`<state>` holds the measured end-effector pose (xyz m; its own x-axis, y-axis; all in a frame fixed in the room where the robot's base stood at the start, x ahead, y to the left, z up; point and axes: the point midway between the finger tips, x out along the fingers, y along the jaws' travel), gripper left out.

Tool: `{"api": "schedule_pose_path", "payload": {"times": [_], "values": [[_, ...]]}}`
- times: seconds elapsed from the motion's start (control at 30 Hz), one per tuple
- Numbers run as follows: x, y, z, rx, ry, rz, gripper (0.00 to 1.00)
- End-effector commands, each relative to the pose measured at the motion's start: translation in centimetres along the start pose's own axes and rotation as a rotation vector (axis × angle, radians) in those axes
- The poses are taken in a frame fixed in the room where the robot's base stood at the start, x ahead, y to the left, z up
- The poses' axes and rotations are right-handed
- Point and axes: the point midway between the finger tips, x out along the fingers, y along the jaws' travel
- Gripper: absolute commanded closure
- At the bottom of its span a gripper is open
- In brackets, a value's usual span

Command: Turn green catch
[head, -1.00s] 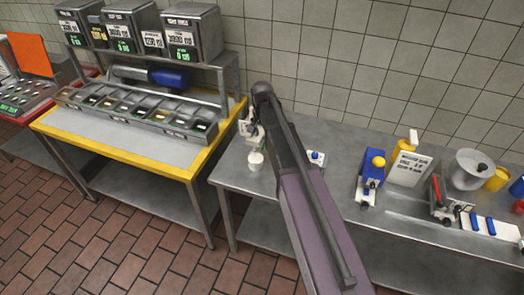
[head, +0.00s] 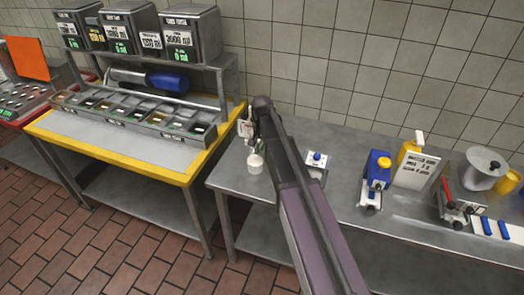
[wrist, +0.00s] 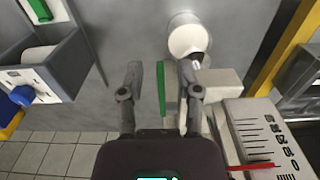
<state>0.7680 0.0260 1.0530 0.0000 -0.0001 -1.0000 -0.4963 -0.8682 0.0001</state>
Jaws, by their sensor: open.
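In the wrist view a green catch (wrist: 161,88) shows as a narrow upright bar. My gripper (wrist: 160,72) is open, with one finger on each side of the bar. The bar lies nearer the right finger; whether either finger touches it I cannot tell. Right of the bar is a pale device with a white round part (wrist: 188,38) and a slotted scale (wrist: 262,138). In the head view my arm hides most of that spot; a white device (head: 246,129) and a white cup (head: 255,163) show just left of it.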

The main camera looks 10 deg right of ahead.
Motion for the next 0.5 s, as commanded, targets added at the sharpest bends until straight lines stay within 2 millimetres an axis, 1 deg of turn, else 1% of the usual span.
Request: {"api": "schedule_pose_path", "payload": {"times": [0.1,0.43,0.47,0.5], "values": [[0.32,0.00,0.00,0.000,0.000,0.000,0.56],[0.30,0.00,0.00,0.000,0.000,0.000,0.56],[0.30,0.00,0.00,0.000,0.000,0.000,0.65],[0.30,0.00,0.00,0.000,0.000,0.000,0.77]]}}
